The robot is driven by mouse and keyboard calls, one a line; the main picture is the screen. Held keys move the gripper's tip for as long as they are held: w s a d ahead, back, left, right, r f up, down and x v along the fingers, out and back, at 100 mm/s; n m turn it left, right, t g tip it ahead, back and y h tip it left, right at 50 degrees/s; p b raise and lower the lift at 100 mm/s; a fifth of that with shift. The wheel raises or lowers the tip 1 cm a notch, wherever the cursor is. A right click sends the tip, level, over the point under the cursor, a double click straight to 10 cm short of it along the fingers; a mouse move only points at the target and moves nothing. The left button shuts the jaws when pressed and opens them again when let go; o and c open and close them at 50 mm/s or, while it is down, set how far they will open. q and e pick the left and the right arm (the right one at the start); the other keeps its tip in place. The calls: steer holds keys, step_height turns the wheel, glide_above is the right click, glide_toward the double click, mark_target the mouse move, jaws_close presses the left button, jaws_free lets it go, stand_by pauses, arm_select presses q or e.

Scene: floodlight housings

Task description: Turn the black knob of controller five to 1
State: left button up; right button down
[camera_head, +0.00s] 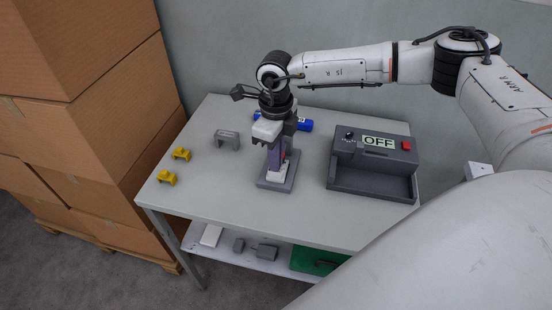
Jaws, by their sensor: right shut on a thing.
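A dark grey controller box (372,178) stands at the right of the table, its display reading OFF. A small black knob (349,134) sits on its top left, and a red button (406,145) on its right. I cannot read a controller number. My right gripper (276,150) points down left of the box, apart from the knob. It is shut on an upright purple-grey piece (273,160) above a grey base (276,185); the fingers partly hide the piece, and I cannot tell whether it rests on the base. My left gripper is out of view.
On the table (226,189) lie two yellow pieces (181,154), a grey bracket (227,140) and a blue cylinder (305,125) behind my gripper. Cardboard boxes (90,90) stand left. A lower shelf (225,251) holds grey parts and a green item (312,262).

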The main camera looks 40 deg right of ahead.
steer(key=shift+n, duration=1.1)
steer(key=c, duration=2.2)
jaws_free()
steer(key=shift+r, duration=0.1)
step_height(320, 180, up, 10)
steer(key=b, duration=0.1)
steer(key=shift+b, duration=0.35)
